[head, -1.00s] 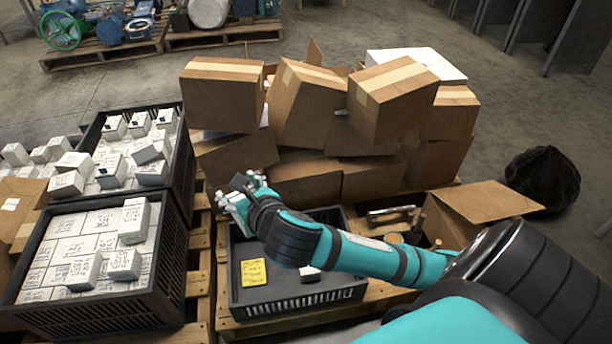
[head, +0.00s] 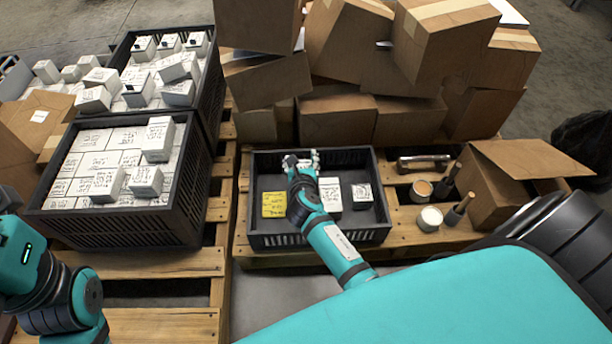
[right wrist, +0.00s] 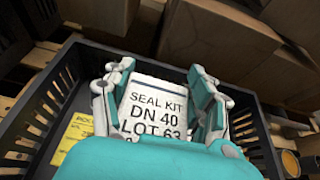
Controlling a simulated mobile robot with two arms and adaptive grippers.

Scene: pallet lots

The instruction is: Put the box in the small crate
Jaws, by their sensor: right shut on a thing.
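My right gripper (head: 301,160) is shut on a white box (right wrist: 154,108) marked "SEAL KIT DN 40 LOT 63", clear in the right wrist view. In the head view the gripper and arm mostly hide this box. The gripper is over the back middle of the small dark crate (head: 330,239); I cannot tell whether the box touches its floor. Two white boxes, one (head: 329,194) beside my arm and a smaller one (head: 362,193), stand in the crate's right half. A yellow note (head: 273,204) is at its left. My left arm shows at the left edge, its gripper out of view.
Two larger crates of white boxes, a front one (head: 190,215) and a back one (head: 211,90), stand left. Stacked cardboard boxes (head: 335,118) rise close behind the small crate.

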